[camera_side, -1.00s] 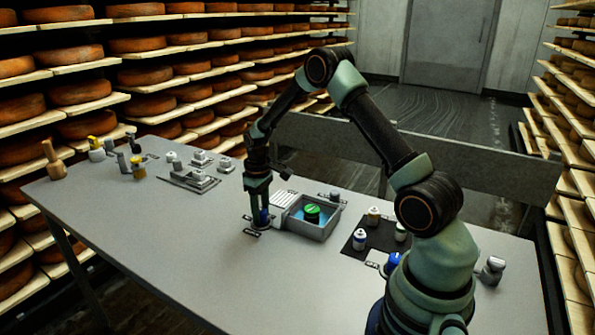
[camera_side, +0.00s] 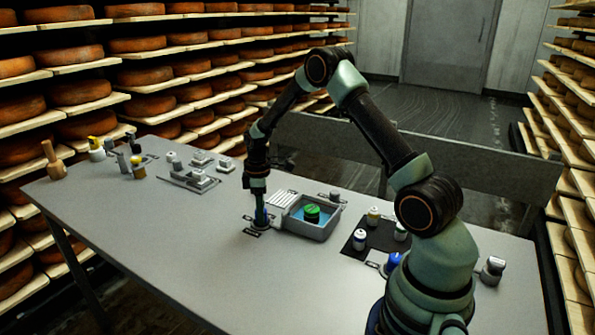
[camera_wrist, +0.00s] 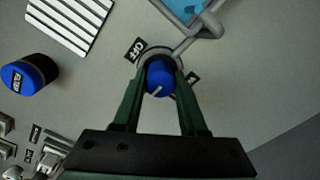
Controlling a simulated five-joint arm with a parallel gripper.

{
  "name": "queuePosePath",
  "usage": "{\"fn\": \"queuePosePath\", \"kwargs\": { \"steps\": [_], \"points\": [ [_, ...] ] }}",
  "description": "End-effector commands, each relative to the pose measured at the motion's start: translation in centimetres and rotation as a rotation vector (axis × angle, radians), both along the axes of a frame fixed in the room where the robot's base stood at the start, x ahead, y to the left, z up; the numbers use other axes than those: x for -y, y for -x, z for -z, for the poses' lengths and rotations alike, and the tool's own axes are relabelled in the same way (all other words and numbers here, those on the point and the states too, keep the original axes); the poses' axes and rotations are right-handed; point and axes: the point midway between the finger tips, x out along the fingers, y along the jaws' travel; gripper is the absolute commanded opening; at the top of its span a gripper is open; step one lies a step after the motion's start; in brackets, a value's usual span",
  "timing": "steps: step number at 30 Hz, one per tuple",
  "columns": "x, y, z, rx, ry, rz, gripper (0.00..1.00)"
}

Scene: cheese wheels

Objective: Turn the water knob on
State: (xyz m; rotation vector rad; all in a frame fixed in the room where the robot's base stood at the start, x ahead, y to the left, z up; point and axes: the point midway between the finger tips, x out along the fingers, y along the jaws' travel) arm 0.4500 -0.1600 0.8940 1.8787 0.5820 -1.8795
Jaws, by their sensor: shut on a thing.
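The water knob (camera_wrist: 160,77) is blue with a pale pointer line and sits on a round grey base beside the sink. Small labels lie on either side of it; one reads "OFF" (camera_wrist: 137,49), and the other is partly covered by a finger. In the wrist view the pale line points down and to the left. My gripper (camera_wrist: 160,88) reaches down over the knob and is shut on it, one finger on each side. In the side view the knob (camera_side: 261,217) shows low between the fingers of my gripper (camera_side: 260,212).
The sink (camera_side: 318,230) holds blue water and a green-topped thing (camera_side: 312,213). A ribbed white rack (camera_wrist: 70,22) is beside it. A blue "PUSH" button (camera_wrist: 30,75) stands left in the wrist view. Several jars stand on a dark mat (camera_side: 372,245). The table's front left is bare.

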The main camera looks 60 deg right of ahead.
Motion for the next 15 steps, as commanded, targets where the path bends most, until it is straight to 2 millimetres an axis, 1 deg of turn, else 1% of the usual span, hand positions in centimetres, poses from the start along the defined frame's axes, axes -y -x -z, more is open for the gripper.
{"fn": "queuePosePath", "kwargs": {
  "steps": [1, 11, 12, 14, 15],
  "points": [
    [-0.02, -0.13, -0.24, 0.003, 0.001, -0.005, 0.0],
    [-0.03, -0.14, -0.26, 0.003, 0.001, -0.007, 0.0],
    [-0.04, -0.14, -0.26, 0.003, 0.001, -0.007, 0.45],
    [-0.04, -0.14, -0.24, 0.003, 0.001, -0.007, 0.68],
    [-0.04, -0.13, -0.21, 0.003, 0.001, -0.007, 0.72]
  ]
}}
